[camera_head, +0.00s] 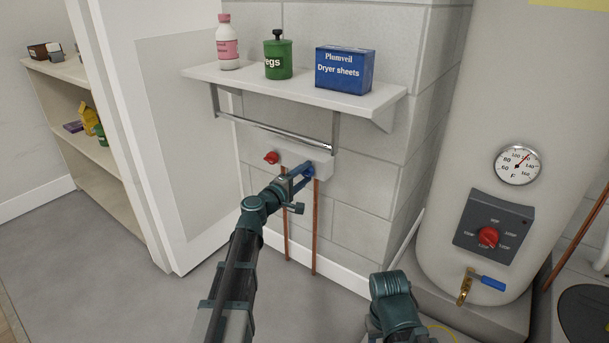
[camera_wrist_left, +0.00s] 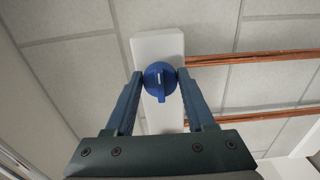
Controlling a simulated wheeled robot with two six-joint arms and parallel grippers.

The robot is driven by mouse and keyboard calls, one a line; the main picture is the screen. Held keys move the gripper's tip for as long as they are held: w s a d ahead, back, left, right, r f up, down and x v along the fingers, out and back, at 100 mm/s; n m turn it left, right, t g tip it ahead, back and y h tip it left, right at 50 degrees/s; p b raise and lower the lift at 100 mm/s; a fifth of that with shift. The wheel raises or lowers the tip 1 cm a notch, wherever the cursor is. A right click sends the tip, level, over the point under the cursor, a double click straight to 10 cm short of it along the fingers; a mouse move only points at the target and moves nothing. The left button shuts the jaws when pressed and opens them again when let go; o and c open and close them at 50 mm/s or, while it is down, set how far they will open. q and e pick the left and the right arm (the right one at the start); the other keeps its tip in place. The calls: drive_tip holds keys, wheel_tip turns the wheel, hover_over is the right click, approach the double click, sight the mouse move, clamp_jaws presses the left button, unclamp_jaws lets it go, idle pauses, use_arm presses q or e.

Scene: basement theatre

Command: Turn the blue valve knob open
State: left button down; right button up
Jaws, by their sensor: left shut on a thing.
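The blue valve knob (camera_wrist_left: 159,81) is round with a raised bar and a white mark. It sits on a white wall box (camera_head: 309,160) under a shelf. In the head view the knob (camera_head: 309,170) is partly hidden by my left gripper (camera_head: 303,172). In the left wrist view my left gripper (camera_wrist_left: 159,76) is shut on the knob, with a fingertip against each side. A red knob (camera_head: 272,157) is on the same box to the left. My right arm shows at the bottom of the head view, but its gripper is not visible.
A metal rail (camera_head: 275,130) runs above the box, below the shelf (camera_head: 330,99) with a bottle, a green tin and a blue carton. Copper pipes (camera_head: 315,235) run down the wall. A water heater (camera_head: 535,120) stands at right, and a white door edge at left.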

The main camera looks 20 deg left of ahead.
idle(0.4)
use_arm(q)
drive_tip(key=shift+c, duration=1.3)
unclamp_jaws()
drive_tip(key=v, duration=1.4)
